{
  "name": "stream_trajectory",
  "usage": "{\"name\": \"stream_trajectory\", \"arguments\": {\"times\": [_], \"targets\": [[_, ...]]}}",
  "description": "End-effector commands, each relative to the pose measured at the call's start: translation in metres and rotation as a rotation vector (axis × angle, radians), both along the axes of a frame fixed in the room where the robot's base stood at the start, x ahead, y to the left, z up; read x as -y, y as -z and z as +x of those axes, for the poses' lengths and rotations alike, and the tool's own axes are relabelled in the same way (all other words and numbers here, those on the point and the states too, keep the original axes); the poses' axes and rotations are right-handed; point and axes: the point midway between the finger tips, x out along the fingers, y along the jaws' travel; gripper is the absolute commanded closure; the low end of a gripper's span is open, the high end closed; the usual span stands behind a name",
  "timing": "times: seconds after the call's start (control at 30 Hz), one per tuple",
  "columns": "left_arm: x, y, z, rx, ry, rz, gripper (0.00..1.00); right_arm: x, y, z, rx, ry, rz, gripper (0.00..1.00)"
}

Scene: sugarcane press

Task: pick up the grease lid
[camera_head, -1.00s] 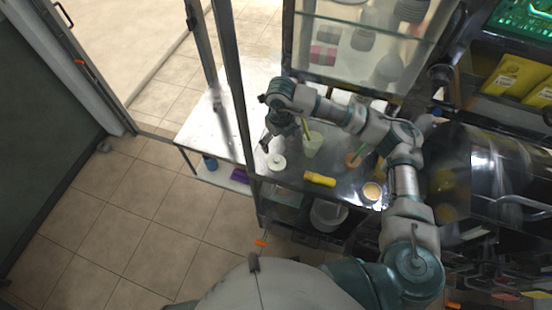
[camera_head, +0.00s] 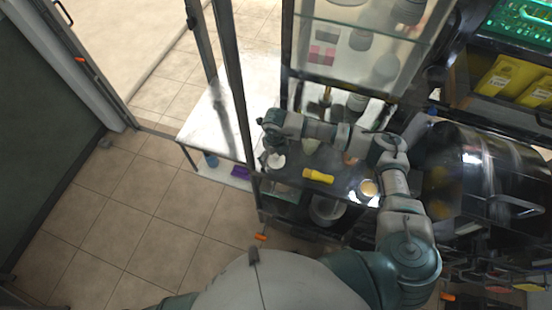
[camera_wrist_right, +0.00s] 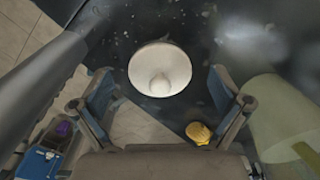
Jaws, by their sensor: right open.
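The grease lid (camera_wrist_right: 160,69) is a round white disc with a raised knob in the middle. It lies on the dark shelf, and in the head view the white lid (camera_head: 276,161) is near the shelf's left end. My right gripper (camera_wrist_right: 162,100) is open in the right wrist view, its fingers to the left and right below the lid. Nothing is between the fingers. In the head view my right gripper (camera_head: 268,144) is just above the lid, partly hidden by its own wrist. My left gripper is not in view.
A pale cup (camera_wrist_right: 285,125) stands close to the right finger. A dark post (camera_wrist_right: 40,85) runs along the left. A jar (camera_head: 368,188) stands farther right.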

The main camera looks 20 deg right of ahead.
Motion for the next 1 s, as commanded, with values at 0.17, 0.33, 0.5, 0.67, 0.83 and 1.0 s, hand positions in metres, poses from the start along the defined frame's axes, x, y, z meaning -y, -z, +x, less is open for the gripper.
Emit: {"name": "stream_trajectory", "arguments": {"times": [0.17,0.33,0.5,0.67,0.83,1.0], "targets": [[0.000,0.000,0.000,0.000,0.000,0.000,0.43,0.000,0.000,0.000,0.000,0.000,0.000,0.26],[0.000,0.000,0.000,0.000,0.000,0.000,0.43,0.000,0.000,0.000,-0.001,0.000,0.000,0.45],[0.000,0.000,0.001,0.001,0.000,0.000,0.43,0.000,0.000,0.000,-0.001,0.001,0.000,0.45],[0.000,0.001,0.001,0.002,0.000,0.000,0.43,0.000,-0.001,0.000,-0.001,0.001,0.000,0.45],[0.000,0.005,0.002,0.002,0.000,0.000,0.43,0.000,-0.009,0.001,0.001,0.001,0.000,0.45],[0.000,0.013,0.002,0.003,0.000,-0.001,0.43,0.000,-0.030,0.001,0.003,0.000,0.000,0.45]]}}
